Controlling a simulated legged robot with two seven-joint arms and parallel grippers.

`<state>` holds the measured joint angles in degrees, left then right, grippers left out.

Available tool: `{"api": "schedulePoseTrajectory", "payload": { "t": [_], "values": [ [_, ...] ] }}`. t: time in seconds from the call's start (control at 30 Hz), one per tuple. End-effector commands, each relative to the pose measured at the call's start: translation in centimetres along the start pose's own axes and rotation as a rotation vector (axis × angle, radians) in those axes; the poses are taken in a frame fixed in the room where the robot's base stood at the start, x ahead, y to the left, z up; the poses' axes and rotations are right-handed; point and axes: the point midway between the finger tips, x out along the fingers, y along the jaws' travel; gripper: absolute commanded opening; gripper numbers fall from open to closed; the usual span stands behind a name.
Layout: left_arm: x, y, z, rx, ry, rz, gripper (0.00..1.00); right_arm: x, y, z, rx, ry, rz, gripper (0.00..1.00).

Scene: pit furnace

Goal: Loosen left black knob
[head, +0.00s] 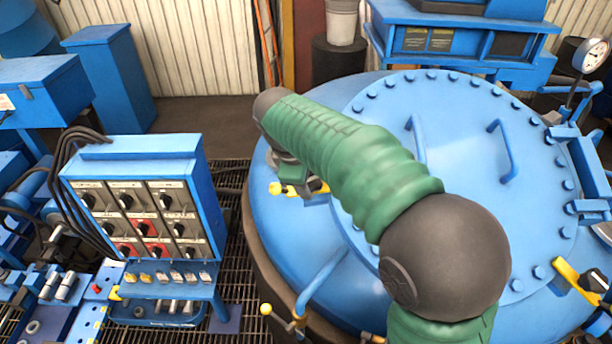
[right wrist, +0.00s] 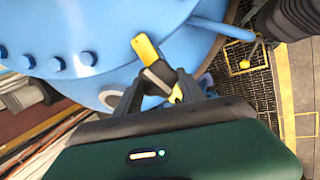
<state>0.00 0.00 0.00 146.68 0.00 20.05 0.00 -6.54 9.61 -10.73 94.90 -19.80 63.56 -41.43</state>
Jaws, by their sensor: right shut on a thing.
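The left black knob (right wrist: 158,76) sits on a yellow bar (right wrist: 146,49) at the rim of the blue furnace lid in the right wrist view. My right gripper (right wrist: 152,88) is shut on this knob, with a finger on either side of it. In the head view, my right gripper (head: 299,186) is at the left edge of the lid, beside the yellow bar (head: 280,188). My green arm sleeve and dark wrist cover part of the lid there, and the knob itself is mostly hidden. My left gripper is in neither view.
A blue control panel (head: 140,185) with several switches stands left of the furnace. The round bolted lid (head: 470,170) has raised handles. Another yellow bar (head: 568,274) is at its right edge. A pressure gauge (head: 590,55) stands at the upper right. Grating (head: 240,290) covers the floor between.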

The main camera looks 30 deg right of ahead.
Motion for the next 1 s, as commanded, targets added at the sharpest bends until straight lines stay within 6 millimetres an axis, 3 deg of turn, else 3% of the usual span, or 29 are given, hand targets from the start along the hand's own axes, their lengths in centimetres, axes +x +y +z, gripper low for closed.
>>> {"api": "schedulePoseTrajectory", "payload": {
  "t": [0.6, 1.0],
  "values": [
    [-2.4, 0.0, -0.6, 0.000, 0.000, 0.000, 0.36, 0.0, -0.4, 0.3, -0.568, -0.005, 0.096, 0.06],
    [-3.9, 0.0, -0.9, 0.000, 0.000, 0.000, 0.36, 0.1, -0.4, 0.3, -0.828, -0.004, 0.147, 0.06]
  ]
}}
